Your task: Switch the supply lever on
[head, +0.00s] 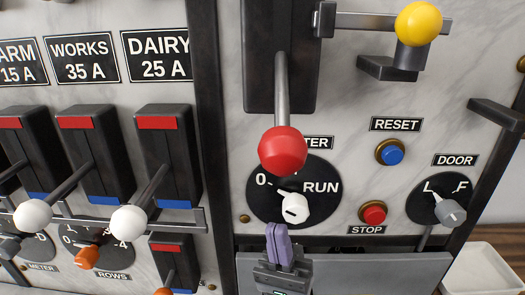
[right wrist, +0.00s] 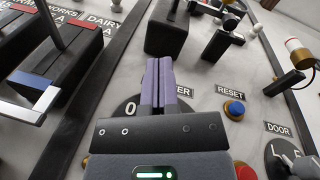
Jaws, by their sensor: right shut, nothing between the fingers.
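A large lever with a red ball knob (head: 283,151) and a metal rod (head: 282,85) comes out of a tall dark housing (head: 255,60). No supply label is readable on it. The rod points downward in the head view, with the ball in front of the rotary dial. My right gripper (head: 278,238) is shut and empty, below the red ball and apart from it in the picture. Its purple fingers also show in the right wrist view (right wrist: 158,80), pointing at the panel, where the red ball is not visible. My left gripper is not in view.
A rotary dial (head: 317,215) marked 0 and RUN has a white knob (head: 294,207) just above my fingers. White-balled breaker levers (head: 128,221) stand left. A yellow-knobbed lever (head: 419,23), blue reset button (head: 391,153) and red stop button (head: 373,213) are right. A grey ledge (head: 385,272) lies below.

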